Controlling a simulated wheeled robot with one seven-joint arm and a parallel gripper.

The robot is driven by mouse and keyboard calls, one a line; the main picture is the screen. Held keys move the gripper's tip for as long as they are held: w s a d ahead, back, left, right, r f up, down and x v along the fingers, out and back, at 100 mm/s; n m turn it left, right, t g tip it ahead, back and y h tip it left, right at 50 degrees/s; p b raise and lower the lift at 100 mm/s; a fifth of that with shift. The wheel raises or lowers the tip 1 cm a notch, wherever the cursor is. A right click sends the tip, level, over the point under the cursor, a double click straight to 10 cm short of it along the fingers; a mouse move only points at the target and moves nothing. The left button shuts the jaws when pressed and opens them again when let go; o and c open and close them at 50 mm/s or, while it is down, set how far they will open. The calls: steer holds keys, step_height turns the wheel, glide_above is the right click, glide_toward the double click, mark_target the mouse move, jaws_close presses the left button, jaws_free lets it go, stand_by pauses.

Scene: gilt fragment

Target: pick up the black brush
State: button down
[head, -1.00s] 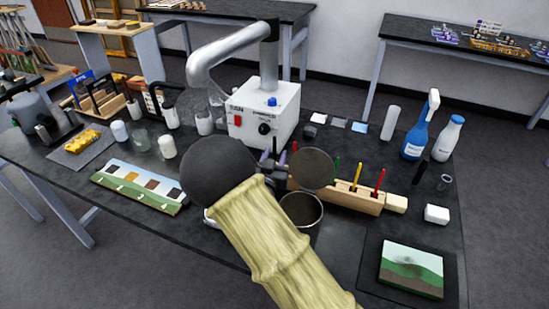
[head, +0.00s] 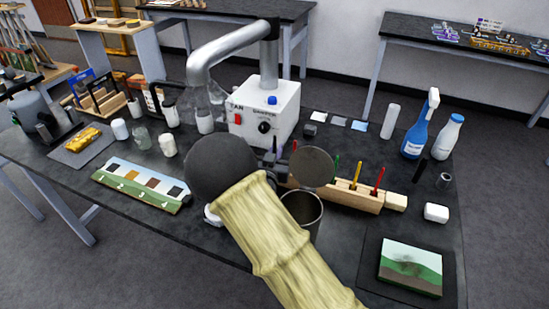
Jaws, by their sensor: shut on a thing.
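My gripper (head: 273,160) is at the left end of a wooden brush rack (head: 345,197), largely hidden behind my own arm. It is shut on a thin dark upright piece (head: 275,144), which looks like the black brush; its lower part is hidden. A green brush (head: 336,168), a yellow brush (head: 356,173) and a red brush (head: 378,180) stand upright in the rack to the right.
A dark open cup (head: 302,211) stands in front of the rack. A white control box (head: 264,112) with a bent metal duct (head: 230,52) stands behind. A blue spray bottle (head: 420,128) is at the right, and a painted panel (head: 410,267) lies at the front right.

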steer(key=shift+r, duration=0.15)
step_height(320, 180, up, 10)
stand_by(0.7)
stand_by(0.5)
